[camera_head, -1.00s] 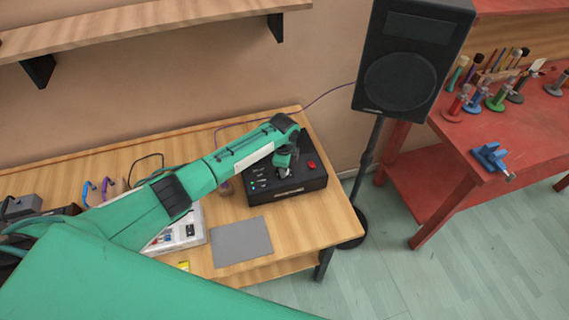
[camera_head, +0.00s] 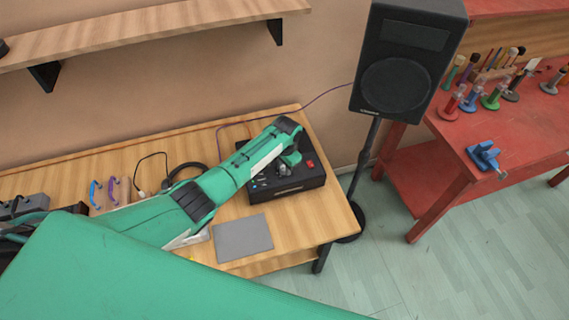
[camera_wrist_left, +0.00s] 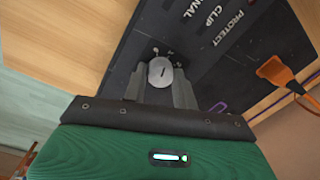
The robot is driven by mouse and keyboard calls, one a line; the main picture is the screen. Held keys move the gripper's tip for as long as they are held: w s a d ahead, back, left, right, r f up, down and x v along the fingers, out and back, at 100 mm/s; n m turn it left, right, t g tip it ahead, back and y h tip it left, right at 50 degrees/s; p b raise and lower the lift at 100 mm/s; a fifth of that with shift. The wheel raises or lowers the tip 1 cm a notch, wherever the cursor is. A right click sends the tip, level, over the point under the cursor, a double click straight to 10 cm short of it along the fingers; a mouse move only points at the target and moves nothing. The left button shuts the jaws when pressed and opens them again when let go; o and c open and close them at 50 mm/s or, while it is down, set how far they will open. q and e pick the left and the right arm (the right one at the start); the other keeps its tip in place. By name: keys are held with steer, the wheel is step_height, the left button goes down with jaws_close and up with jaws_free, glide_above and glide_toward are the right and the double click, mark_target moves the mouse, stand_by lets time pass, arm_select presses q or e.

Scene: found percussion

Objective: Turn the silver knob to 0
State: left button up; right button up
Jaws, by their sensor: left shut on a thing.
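The silver knob (camera_wrist_left: 160,72) is a round metal disc with a short dark mark on its face, on the black panel of an amplifier box (camera_wrist_left: 135,48). Small white marks show beside it, too small to read. My left gripper (camera_wrist_left: 160,84) is shut on the knob, one grey finger on each side. In the head view the box (camera_head: 302,184) sits near the right end of the wooden bench, and my left gripper (camera_head: 283,170) reaches down onto its top. The knob is hidden there by the gripper. My right gripper is not in view.
A red switch (camera_head: 310,164) is on the box top. A grey mat (camera_head: 243,238) lies in front. A black speaker (camera_head: 408,60) on a stand is to the right. An orange plug (camera_wrist_left: 279,73) shows beside the panel. A shelf (camera_head: 130,32) hangs above the bench (camera_head: 335,222).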

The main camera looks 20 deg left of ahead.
arm_select(q)
steer(key=n, duration=0.2)
steer(key=shift+n, duration=0.4)
steer(key=shift+n+p, duration=0.3)
steer(key=shift+n, duration=1.1)
steer(key=o, duration=1)
steer(key=shift+d+r+b, duration=0.15)
steer(key=shift+r+b, duration=0.85)
steer(key=shift+r, duration=2.5)
steer(key=shift+d+r+b, duration=0.15)
steer(key=shift+r+b, duration=0.8)
steer(key=shift+r, duration=2.5)
